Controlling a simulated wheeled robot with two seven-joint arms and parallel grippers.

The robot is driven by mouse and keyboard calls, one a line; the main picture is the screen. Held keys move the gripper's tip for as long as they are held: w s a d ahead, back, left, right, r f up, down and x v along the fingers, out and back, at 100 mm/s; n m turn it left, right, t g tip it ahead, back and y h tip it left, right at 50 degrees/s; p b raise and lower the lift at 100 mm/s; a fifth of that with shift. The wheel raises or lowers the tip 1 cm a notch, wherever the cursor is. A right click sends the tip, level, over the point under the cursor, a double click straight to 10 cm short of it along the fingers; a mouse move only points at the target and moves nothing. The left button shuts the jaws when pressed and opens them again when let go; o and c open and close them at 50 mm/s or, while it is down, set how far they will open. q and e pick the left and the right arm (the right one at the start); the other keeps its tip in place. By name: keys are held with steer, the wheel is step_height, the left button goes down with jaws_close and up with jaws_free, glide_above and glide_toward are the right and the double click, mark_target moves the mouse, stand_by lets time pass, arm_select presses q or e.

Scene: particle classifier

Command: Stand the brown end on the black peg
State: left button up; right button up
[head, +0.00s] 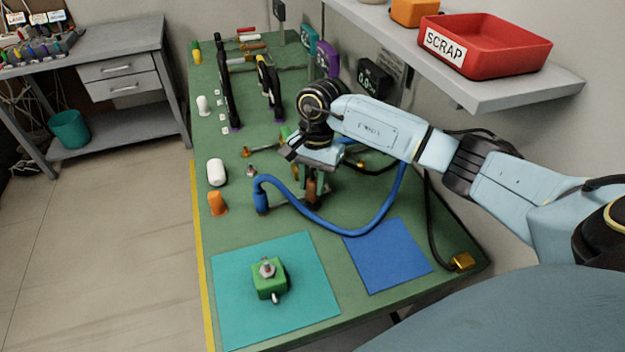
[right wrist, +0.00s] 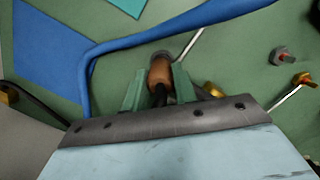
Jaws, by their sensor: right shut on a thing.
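My right gripper (head: 312,184) is low over the green bench, just right of the upright blue end of a thick cable. In the right wrist view its green fingers (right wrist: 158,92) are shut on the brown end (right wrist: 160,73), a short rounded piece. The brown end also shows below the fingers in the head view (head: 311,192). A dark round shape (right wrist: 162,55) shows just past the brown end in the right wrist view. I cannot tell whether it is the black peg or whether they touch. No other clear black peg shows. My left gripper is out of view.
The blue cable (head: 329,230) loops close in front of my right gripper. An orange cone (head: 217,204) and a white piece (head: 216,172) stand to the left. A green block (head: 268,278) sits on the teal mat (head: 316,306). The blue mat (head: 388,257) is bare.

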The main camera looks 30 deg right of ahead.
mark_target(313, 179)
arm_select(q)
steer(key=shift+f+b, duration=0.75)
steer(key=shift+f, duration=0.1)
arm_select(e)
steer(key=shift+f, duration=0.9)
steer(key=o, duration=1)
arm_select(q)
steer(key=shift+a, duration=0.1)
arm_select(e)
steer(key=shift+o, duration=0.2)
steer(key=r, duration=0.3)
steer(key=shift+w+d+r, duration=0.2)
steer(key=shift+d+r, duration=0.05)
steer(key=shift+r, duration=0.05)
step_height(313, 179, up, 3)
steer(key=shift+w+d+f, duration=0.1)
steer(key=shift+d+f, duration=0.05)
steer(key=shift+d+r, duration=0.1)
steer(key=shift+r, duration=0.45)
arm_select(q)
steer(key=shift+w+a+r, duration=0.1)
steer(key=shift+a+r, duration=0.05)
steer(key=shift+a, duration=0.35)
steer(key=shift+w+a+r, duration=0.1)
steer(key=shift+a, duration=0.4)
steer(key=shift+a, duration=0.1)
